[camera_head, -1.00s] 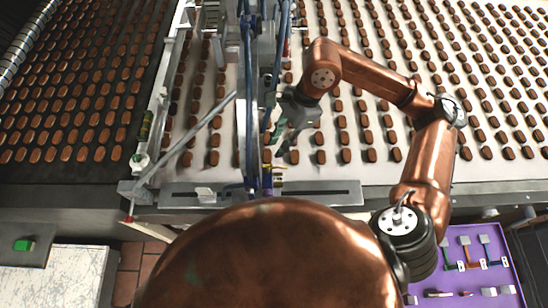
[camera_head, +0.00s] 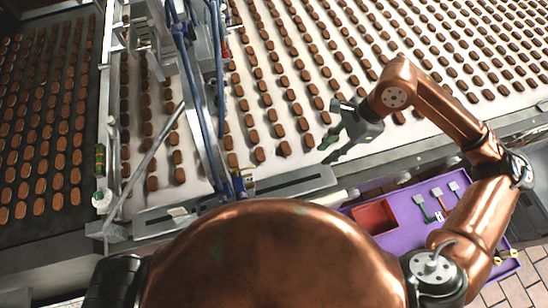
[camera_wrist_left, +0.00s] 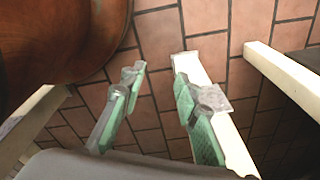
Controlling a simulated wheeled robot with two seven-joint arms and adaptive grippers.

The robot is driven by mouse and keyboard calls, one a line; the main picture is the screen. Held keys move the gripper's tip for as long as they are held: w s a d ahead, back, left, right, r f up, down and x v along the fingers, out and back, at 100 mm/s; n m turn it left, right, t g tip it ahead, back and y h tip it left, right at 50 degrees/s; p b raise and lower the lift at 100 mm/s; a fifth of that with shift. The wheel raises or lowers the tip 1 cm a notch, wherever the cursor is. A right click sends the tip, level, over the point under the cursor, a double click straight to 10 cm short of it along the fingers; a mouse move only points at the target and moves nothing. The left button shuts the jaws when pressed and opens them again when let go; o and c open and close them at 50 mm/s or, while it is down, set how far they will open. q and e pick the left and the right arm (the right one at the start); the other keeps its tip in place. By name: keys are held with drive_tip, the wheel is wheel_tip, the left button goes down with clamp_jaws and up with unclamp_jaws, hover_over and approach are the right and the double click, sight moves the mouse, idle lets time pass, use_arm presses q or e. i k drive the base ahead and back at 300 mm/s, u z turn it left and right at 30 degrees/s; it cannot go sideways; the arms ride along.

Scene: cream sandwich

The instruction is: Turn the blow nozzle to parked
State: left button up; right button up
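A small brass-yellow fitting with a purple part (camera_head: 242,184) sits at the foot of the blue hoses, by the near edge of the conveyor. It may be the blow nozzle; it is too small to tell which way it is turned. My right gripper (camera_head: 331,149) is to its right, above the near edge of the pale belt, clear of the fitting. Its fingers are apart, with nothing between them. My left gripper shows in the left wrist view (camera_wrist_left: 157,77), open and empty, pointing down over the tiled floor. It is outside the head view.
The pale conveyor belt (camera_head: 290,165) carries rows of brown biscuits; a dark belt (camera_head: 15,228) lies left. Blue hoses (camera_head: 219,70) and metal struts rise near the fitting. A purple tray (camera_head: 408,238) with a red bin (camera_head: 375,217) and small tools stands at right.

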sight(235, 172)
drive_tip(key=z, duration=0.75)
drive_tip(key=k, duration=0.6)
drive_tip(key=u, duration=1.3)
drive_tip(key=i, duration=0.5)
